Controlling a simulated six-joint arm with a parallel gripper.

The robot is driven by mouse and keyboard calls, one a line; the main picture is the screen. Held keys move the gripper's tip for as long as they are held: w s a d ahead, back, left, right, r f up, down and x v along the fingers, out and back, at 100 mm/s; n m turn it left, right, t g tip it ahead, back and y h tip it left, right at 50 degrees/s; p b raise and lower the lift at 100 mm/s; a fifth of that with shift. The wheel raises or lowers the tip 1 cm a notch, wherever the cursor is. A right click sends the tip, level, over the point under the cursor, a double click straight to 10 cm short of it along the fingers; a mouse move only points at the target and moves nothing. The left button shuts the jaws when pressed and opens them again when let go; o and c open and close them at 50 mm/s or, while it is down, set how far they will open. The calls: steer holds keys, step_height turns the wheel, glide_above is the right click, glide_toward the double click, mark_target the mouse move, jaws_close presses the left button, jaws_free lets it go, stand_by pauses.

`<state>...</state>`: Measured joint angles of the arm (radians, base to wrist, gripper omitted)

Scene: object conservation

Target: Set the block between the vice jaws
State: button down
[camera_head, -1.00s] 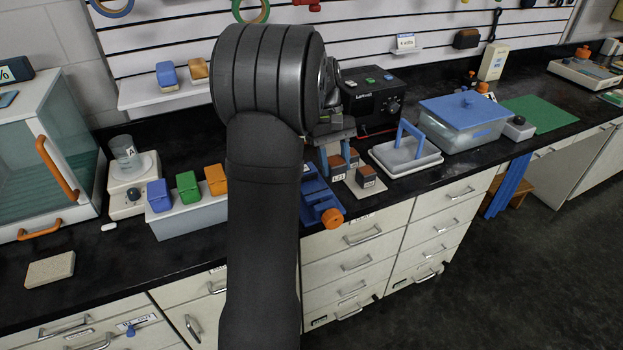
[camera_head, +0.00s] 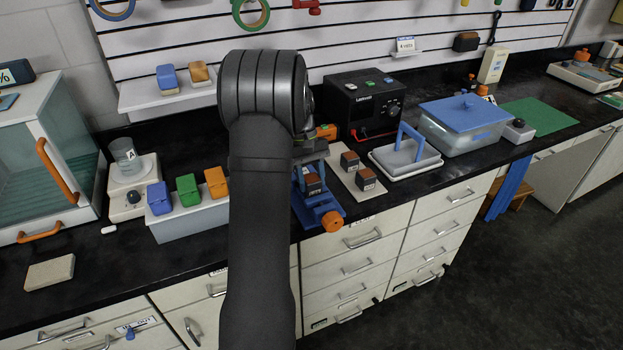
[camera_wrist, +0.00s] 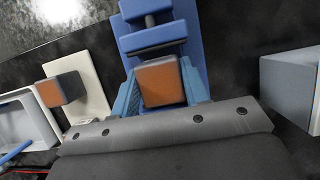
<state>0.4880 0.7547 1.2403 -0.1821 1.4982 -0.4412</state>
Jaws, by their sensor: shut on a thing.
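The blue vice (camera_head: 305,213) with its orange knob stands at the counter's front, partly behind my arm. In the wrist view its blue jaws (camera_wrist: 152,40) lie just beyond the block.
Two similar blocks (camera_head: 349,161) (camera_head: 367,179) sit on a pale board (camera_head: 341,172) right of the vice. Further right are a grey tray with a blue handle (camera_head: 405,158) and a blue-lidded tub (camera_head: 465,118). Colored blocks on a grey box (camera_head: 190,220) stand to the left.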

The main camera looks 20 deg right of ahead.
mark_target(314, 182)
steer(key=shift+f, duration=0.1)
steer(key=c, duration=0.8)
jaws_free()
steer(key=v, duration=1.2)
steer(key=shift+s, duration=0.1)
steer(key=x, duration=1.1)
steer(key=shift+s+f, duration=0.15)
steer(key=shift+f, duration=0.15)
steer(key=shift+r, duration=1.8)
